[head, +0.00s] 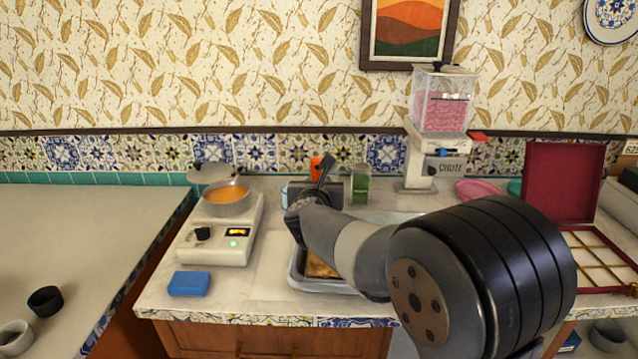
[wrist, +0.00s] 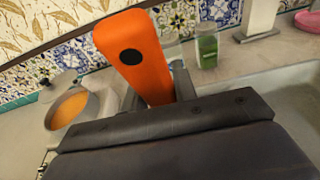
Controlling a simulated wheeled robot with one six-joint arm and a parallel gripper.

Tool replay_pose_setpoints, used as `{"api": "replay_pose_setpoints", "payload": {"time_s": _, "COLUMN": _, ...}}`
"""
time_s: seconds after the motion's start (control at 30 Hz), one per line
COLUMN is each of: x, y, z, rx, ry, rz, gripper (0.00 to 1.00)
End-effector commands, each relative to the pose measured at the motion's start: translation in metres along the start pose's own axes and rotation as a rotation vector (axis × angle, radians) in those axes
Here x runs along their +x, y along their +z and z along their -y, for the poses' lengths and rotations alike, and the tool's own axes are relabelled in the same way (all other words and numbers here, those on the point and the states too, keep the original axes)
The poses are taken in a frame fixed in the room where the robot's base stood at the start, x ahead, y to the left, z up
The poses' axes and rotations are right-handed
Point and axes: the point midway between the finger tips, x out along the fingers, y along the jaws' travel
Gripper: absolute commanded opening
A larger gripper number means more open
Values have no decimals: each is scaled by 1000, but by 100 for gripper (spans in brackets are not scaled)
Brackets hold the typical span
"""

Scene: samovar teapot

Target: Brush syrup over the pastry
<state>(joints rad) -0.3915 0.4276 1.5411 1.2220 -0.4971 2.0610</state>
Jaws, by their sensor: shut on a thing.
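My gripper (head: 322,172) is above the back of the counter, behind my arm in the head view. It is shut on an orange handle (wrist: 135,55), which I take to be the brush. The handle also shows as a small orange patch in the head view (head: 316,164); its bristles are hidden. A pot of orange syrup (head: 229,194) stands on a white hot plate (head: 215,240) to the left, and shows in the wrist view (wrist: 72,108). The pastry (head: 318,267) lies in a grey tray (head: 300,284), mostly hidden by my arm.
A blue block (head: 189,283) lies at the counter's front left. A dispenser with pink contents (head: 443,110) and an open red box (head: 565,185) stand to the right. A gap separates the left counter.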

Motion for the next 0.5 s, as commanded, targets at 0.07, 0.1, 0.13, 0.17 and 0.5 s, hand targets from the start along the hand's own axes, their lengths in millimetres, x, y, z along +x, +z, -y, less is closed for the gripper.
{"api": "replay_pose_setpoints", "payload": {"time_s": 0.07, "x": -7, "y": -4, "z": 0, "rx": 1, "ry": 1, "rz": -1, "gripper": 4}}
{"api": "replay_pose_setpoints", "payload": {"time_s": 0.1, "x": -11, "y": -6, "z": 0, "rx": 1, "ry": 1, "rz": -1, "gripper": 4}}
{"api": "replay_pose_setpoints", "payload": {"time_s": 0.13, "x": -14, "y": -6, "z": 0, "rx": 2, "ry": 1, "rz": -1, "gripper": 4}}
{"api": "replay_pose_setpoints", "payload": {"time_s": 0.17, "x": -17, "y": -6, "z": 0, "rx": 2, "ry": 1, "rz": -1, "gripper": 4}}
{"api": "replay_pose_setpoints", "payload": {"time_s": 0.5, "x": -34, "y": -10, "z": 0, "rx": 1, "ry": 1, "rz": -4, "gripper": 1}}
